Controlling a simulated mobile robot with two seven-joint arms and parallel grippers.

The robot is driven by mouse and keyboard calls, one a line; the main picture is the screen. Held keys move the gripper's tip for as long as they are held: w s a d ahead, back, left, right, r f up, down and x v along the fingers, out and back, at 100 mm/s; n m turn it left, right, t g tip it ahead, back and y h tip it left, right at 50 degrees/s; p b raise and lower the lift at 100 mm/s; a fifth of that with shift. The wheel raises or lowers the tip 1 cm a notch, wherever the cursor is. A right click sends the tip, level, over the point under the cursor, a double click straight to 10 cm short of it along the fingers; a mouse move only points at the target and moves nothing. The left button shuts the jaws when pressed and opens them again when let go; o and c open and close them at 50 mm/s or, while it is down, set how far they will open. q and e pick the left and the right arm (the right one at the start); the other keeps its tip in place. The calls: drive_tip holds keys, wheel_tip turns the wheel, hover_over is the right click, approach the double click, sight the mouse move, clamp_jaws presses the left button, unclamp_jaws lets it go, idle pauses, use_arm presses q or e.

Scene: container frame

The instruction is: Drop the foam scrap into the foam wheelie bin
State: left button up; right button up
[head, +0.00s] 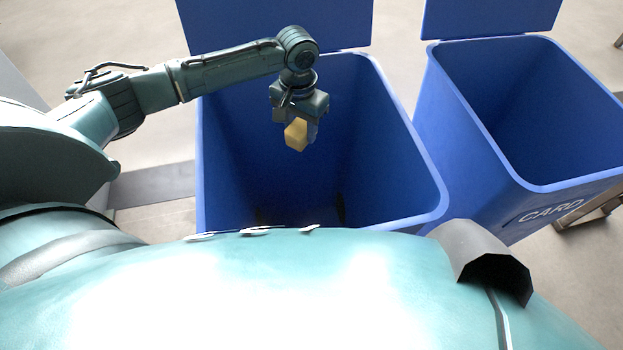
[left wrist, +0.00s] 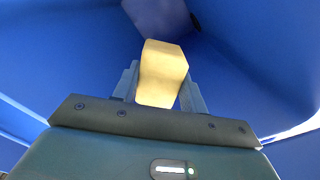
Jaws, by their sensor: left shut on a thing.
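The foam scrap (head: 296,135) is a small yellow block. My left gripper (head: 300,128) is shut on it and holds it over the open mouth of a blue wheelie bin (head: 424,160) in the head view. In the left wrist view the foam scrap (left wrist: 162,72) sits between the two fingers of my left gripper (left wrist: 160,90), with blue bin walls (left wrist: 60,60) around it. This bin's lid is open at the back, and its front label is hidden by my body. My right gripper is not in view.
A second open blue bin (head: 470,120), labelled CARD, stands to the right with a narrow gap between the two. Open lids (head: 290,22) stand up behind both bins. Grey floor (head: 110,40) shows around them.

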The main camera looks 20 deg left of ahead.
use_arm(q)
drive_tip(key=o, duration=1)
drive_tip(key=shift+r, duration=0.1)
wheel_tip(320, 180, up, 13)
drive_tip(key=shift+r, duration=0.1)
idle(0.3)
